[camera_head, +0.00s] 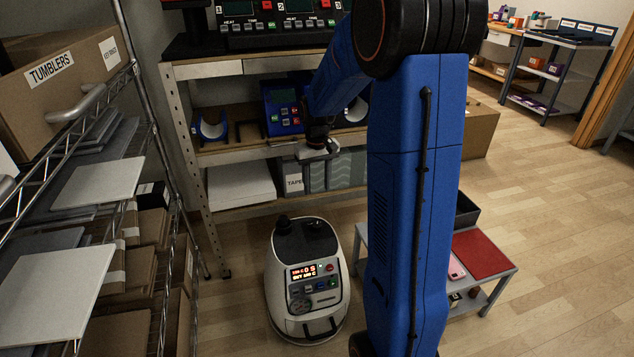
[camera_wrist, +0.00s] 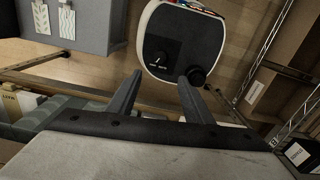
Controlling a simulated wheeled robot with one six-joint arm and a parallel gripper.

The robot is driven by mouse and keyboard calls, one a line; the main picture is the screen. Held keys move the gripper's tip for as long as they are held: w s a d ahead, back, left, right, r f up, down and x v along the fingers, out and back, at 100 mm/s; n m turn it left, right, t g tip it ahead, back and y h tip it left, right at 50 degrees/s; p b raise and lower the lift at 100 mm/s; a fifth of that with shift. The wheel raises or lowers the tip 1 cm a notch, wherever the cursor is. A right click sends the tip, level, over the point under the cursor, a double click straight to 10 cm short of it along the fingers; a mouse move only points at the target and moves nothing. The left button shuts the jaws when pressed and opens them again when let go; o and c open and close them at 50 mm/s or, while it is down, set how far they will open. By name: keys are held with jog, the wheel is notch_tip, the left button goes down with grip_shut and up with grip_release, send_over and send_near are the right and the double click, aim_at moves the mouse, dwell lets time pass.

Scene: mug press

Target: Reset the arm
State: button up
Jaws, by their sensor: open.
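My arm rises blue in front of the head view, and its far end reaches toward the workbench shelf. My gripper (camera_head: 318,151) is small there, in front of the shelf edge and above the boxes of the lower shelf. In the wrist view my gripper (camera_wrist: 160,78) shows two dark fingers spread apart with nothing between them. A white machine with a black top (camera_head: 307,280) stands on the floor below, its display lit. It also shows beyond the fingertips in the wrist view (camera_wrist: 185,42), apart from them as far as I can tell.
A wire rack (camera_head: 150,120) with boxes and panels stands close on the left. The workbench (camera_head: 208,68) holds devices with lit panels. A low table with a red mat (camera_head: 482,253) stands right of my arm. The wooden floor (camera_head: 560,200) at the right is clear.

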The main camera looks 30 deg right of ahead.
jog(key=shift+r, duration=0.4)
jog(key=s+a+r+n+t, duration=0.1)
jog(key=s+a+r, duration=0.4)
jog(key=s, duration=0.2)
jog(key=s+a+r+t, duration=0.1)
jog(key=s+a+r, duration=0.4)
jog(key=s+r, duration=0.15)
jog(key=s+a+t, duration=0.1)
jog(key=s+a, duration=0.1)
jog(key=s, duration=0.6)
jog(key=s+a+n+t, duration=0.1)
jog(key=s+a, duration=0.2)
jog(key=s, duration=0.6)
jog(key=shift+a+t, duration=0.25)
jog(key=shift+t, duration=0.15)
